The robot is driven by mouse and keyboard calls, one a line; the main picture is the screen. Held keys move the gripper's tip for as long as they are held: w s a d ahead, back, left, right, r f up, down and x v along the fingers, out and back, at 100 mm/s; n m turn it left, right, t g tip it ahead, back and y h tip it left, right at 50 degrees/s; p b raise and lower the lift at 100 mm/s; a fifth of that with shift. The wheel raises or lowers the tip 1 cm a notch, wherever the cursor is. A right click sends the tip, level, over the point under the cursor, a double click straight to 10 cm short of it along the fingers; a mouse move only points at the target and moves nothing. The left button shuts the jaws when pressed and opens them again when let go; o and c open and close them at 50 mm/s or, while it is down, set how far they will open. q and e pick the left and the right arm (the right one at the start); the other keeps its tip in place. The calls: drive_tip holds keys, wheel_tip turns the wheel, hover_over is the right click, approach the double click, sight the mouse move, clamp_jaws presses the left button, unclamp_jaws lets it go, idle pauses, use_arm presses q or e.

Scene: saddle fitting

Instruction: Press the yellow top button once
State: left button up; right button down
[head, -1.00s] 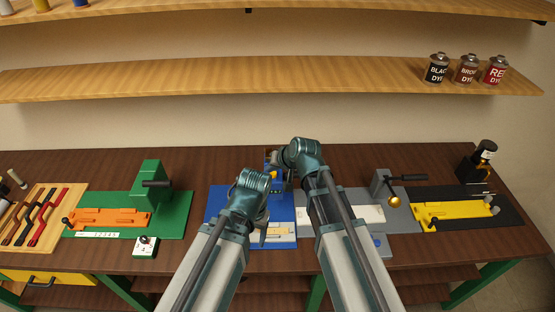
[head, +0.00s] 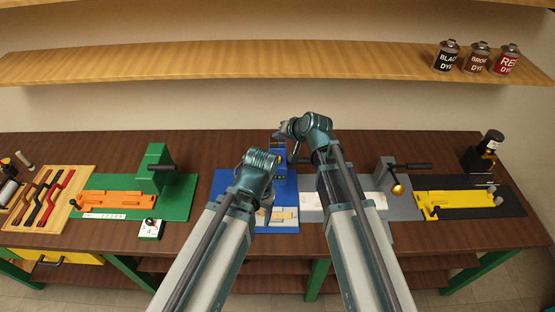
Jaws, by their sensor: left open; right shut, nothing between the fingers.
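A blue station (head: 228,203) stands at the middle of the table, with a blue upright block (head: 279,155) at its back. The yellow top button cannot be made out clearly; my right gripper is over that block's top. My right gripper (head: 283,131) is shut and empty, close above or at the block's top; contact cannot be told. My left gripper (head: 266,212) is open over the front half of the blue base, its fingers partly hidden by its own wrist. A pale tan piece (head: 284,214) lies on the base beside it.
To the left are a green press (head: 178,196) with an orange fixture (head: 115,200), and a small counter box (head: 150,230). To the right are a grey station (head: 402,212) with a lever and a yellow fixture (head: 455,201). A shelf (head: 250,62) runs above the back.

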sight(279, 160)
wheel_tip(279, 160, down, 8)
drive_tip(key=b, duration=0.7)
drive_tip(key=shift+b, duration=0.3)
drive_tip(key=shift+f, duration=0.1)
idle(1.3)
drive_tip(key=shift+f+b, duration=0.35)
drive_tip(key=shift+b, duration=0.05)
drive_tip(key=shift+s+f+b, duration=0.1)
drive_tip(key=shift+f+b, duration=0.6)
idle(0.7)
drive_tip(key=shift+r, duration=0.15)
drive_tip(key=shift+d+r+p, duration=0.1)
drive_tip(key=shift+r+p, duration=0.8)
drive_tip(key=shift+p, duration=0.2)
drive_tip(key=shift+r, duration=0.1)
